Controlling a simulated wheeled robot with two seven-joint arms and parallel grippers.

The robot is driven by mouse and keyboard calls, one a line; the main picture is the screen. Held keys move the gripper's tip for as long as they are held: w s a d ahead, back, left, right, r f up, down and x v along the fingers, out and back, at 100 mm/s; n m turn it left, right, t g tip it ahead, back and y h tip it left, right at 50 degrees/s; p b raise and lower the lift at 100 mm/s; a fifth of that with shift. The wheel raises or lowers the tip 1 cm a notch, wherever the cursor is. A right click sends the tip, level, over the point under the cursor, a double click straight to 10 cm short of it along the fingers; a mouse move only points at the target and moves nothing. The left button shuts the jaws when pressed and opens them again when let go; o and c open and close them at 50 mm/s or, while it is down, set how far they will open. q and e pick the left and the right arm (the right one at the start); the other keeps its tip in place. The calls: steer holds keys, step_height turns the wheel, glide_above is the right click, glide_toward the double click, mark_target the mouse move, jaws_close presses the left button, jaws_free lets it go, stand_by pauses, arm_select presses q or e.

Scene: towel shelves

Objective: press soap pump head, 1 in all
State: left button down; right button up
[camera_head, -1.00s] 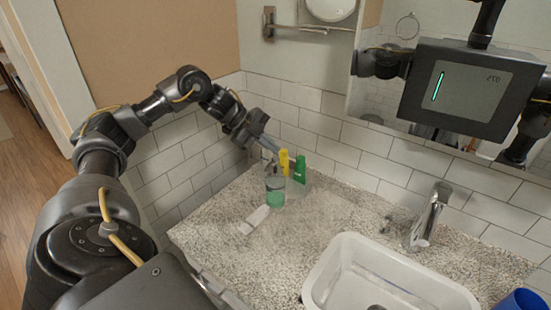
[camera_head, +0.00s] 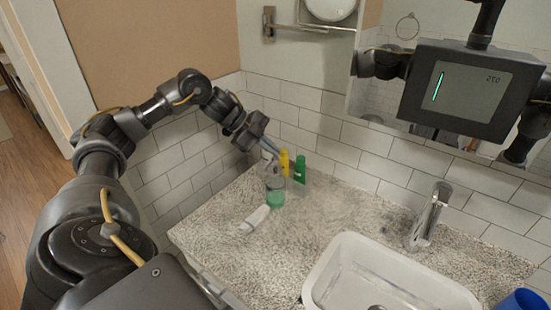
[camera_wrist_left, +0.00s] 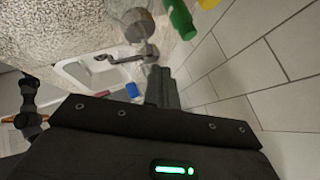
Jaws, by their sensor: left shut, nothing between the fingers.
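The soap bottle (camera_head: 275,184) is clear with green liquid low inside, and it stands upright on the counter near the tiled corner. My left gripper (camera_head: 268,148) is shut and empty, pointing down just above the top of the bottle. The pump head is mostly hidden behind the fingers in the head view, so I cannot tell whether they touch it. In the left wrist view the shut fingers (camera_wrist_left: 162,78) are at the centre, with the see-through bottle (camera_wrist_left: 134,20) just beyond them. My right gripper is not in view.
A yellow bottle (camera_head: 284,163) and a green bottle (camera_head: 300,168) stand close behind the soap. A white tube (camera_head: 255,219) lies in front of it. The sink (camera_head: 335,262), faucet (camera_head: 428,213) and blue cup (camera_head: 522,301) are to the right. The counter between is clear.

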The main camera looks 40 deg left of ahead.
arm_select(q)
steer(key=shift+f+b, duration=0.6)
steer(key=shift+f, duration=0.45)
stand_by(0.5)
stand_by(0.4)
steer(key=shift+r+p, duration=1.4)
step_height(320, 180, up, 5)
steer(key=p, duration=0.5)
steer(key=shift+r, duration=0.1)
